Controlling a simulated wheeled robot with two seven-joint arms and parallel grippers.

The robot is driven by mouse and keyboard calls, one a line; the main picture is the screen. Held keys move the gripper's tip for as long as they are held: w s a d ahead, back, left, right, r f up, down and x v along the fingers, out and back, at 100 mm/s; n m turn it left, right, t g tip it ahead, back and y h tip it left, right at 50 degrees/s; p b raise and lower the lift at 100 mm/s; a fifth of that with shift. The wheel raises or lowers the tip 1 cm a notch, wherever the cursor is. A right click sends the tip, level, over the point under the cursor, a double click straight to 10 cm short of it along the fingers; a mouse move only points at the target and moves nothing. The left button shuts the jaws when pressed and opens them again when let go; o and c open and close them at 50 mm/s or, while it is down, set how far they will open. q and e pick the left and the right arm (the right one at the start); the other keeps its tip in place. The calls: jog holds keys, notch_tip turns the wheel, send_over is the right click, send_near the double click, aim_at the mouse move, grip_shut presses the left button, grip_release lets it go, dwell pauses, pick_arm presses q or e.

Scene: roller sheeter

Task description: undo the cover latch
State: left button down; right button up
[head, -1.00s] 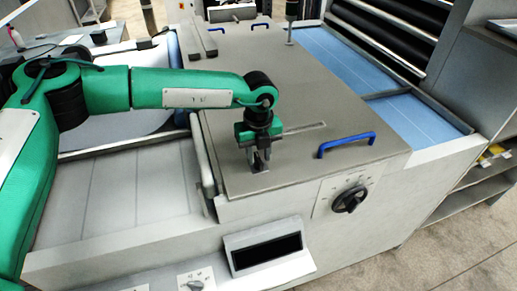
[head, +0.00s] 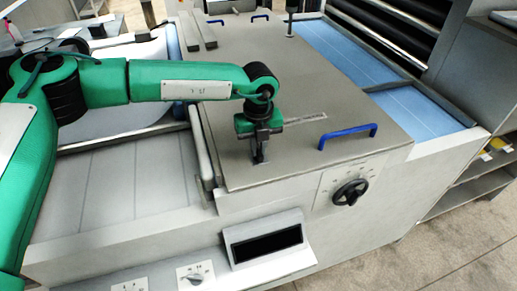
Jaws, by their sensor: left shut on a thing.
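The grey cover (head: 330,80) lies flat and closed over the machine. My left gripper (head: 261,159) is pointed down at the cover's near left part, close to its front edge. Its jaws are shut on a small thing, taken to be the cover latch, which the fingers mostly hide. I cannot make out the latch's shape or whether it is turned. My right gripper is not in view.
A blue handle (head: 347,136) stands on the cover to the right of my left gripper. A black rotary knob (head: 350,192) and a dark display (head: 267,245) are on the machine's front. A blue belt (head: 370,75) runs behind the cover.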

pick_arm(q)
jog(key=m+b, duration=0.3)
jog(key=b, duration=0.2)
jog(key=m+b, duration=0.3)
jog(key=b, duration=0.2)
jog(key=m+b, duration=0.4)
jog(key=b, duration=0.1)
jog(key=shift+f, duration=0.25)
jog(key=m+b, duration=0.2)
jog(key=shift+m, duration=0.4)
jog(key=m+b, duration=0.1)
jog(key=m, duration=0.1)
jog(key=m+b, duration=0.1)
jog(key=shift+r+m, duration=0.2)
jog(key=shift+m, duration=0.6)
jog(key=c, duration=1.5)
grip_release()
jog(key=shift+o, duration=0.2)
jog(key=shift+r, duration=0.2)
